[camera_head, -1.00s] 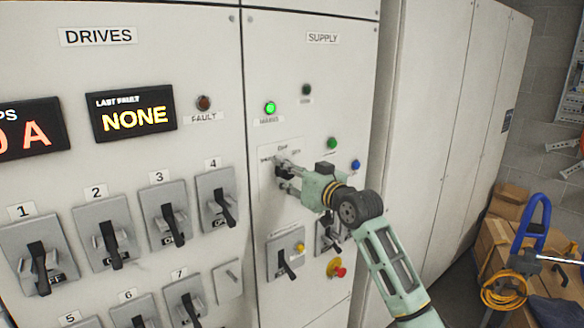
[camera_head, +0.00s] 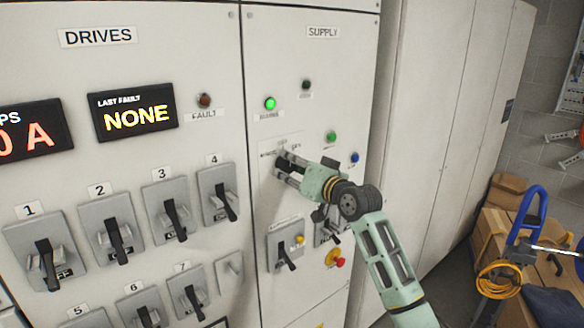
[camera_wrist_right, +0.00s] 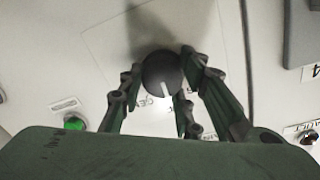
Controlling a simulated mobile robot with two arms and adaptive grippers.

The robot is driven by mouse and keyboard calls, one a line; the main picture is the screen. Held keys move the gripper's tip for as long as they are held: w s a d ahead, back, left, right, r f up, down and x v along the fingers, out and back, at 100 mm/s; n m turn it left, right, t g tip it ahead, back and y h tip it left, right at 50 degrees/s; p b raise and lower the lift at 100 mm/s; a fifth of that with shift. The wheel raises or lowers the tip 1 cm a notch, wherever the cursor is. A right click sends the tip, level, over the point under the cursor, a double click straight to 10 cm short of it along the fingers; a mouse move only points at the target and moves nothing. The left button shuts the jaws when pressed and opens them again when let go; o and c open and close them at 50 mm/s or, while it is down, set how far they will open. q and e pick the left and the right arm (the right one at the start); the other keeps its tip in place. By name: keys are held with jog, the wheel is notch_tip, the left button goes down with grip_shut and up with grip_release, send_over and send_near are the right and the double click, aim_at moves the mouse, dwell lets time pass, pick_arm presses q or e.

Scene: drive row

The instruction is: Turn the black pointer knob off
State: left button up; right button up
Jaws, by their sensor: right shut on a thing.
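The black pointer knob (camera_wrist_right: 162,74) is round with a white pointer line and sits on a pale plate on the SUPPLY panel. In the right wrist view it lies between the two finger tips, and the line points toward the bottom of the picture, slightly right. My right gripper (camera_wrist_right: 160,72) is shut on the knob from both sides. In the head view my right gripper (camera_head: 281,166) reaches the plate, and its fingers hide most of the knob. The lettering around the knob is too small or covered to read surely. My left gripper is not in view.
A lit green lamp (camera_head: 270,104) is above the knob. A green button (camera_head: 331,136) and a blue button (camera_head: 354,157) are to its right. Below are a small lever switch (camera_head: 286,252) and a red-yellow button (camera_head: 335,258). Drive switch 4 (camera_head: 217,192) stands close on the left.

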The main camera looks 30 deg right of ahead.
jog(key=shift+d+f, duration=0.1)
jog(key=shift+f, duration=0.05)
jog(key=o, duration=0.9)
jog(key=shift+o, duration=0.8)
jog(key=shift+d, duration=0.1)
jog(key=shift+s, duration=0.3)
jog(key=s, duration=1.1)
jog(key=shift+s+d+r, duration=0.15)
jog(key=shift+d+r, duration=0.05)
jog(key=shift+r, duration=0.1)
